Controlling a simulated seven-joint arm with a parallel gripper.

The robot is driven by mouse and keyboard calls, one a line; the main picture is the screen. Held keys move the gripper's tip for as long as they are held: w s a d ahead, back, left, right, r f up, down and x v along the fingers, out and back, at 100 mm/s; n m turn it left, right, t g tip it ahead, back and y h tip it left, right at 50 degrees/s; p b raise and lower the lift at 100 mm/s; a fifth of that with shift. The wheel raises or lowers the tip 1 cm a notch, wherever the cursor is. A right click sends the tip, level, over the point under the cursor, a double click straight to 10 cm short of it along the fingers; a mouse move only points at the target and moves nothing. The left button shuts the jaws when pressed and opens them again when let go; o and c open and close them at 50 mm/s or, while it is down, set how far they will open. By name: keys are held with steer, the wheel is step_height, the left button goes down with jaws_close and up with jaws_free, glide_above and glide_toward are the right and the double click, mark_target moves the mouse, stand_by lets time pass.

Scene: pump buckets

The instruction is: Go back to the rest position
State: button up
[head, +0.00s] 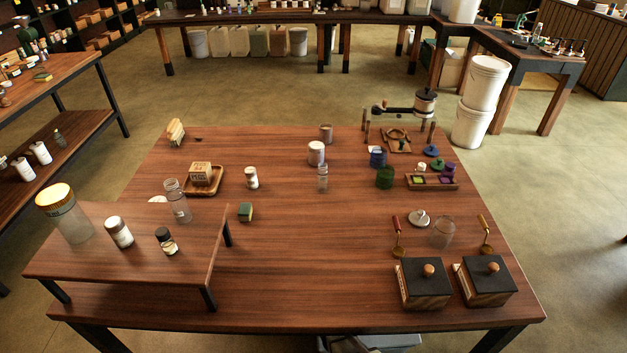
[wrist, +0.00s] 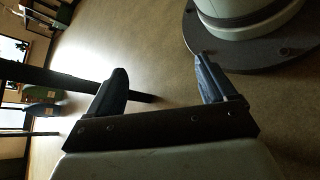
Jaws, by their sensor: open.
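My gripper (wrist: 165,88) shows in the wrist view with its two dark fingers wide apart and nothing between them. It is over bare floor, and my own round base is at the upper right of that view. In the head view the gripper is not clearly visible; only a small grey part shows at the bottom edge below the table. The wooden table (head: 300,240) stands in front of me with its objects standing on it, and my gripper touches none of them.
On the table are a low riser (head: 130,262) with jars at the left, two lidded wooden boxes (head: 425,290) at the front right, a clear glass jar (head: 443,232), a green sponge (head: 245,212) and several small containers. The table's front middle is clear. White buckets (head: 485,85) stand behind right.

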steer(key=s+r+m+t+y, duration=0.1)
steer(key=s+r+t+y, duration=0.1)
steer(key=s+r+y, duration=0.5)
steer(key=s+y, duration=0.1)
steer(key=s, duration=0.2)
steer(key=shift+r, duration=0.35)
steer(key=shift+d, duration=0.1)
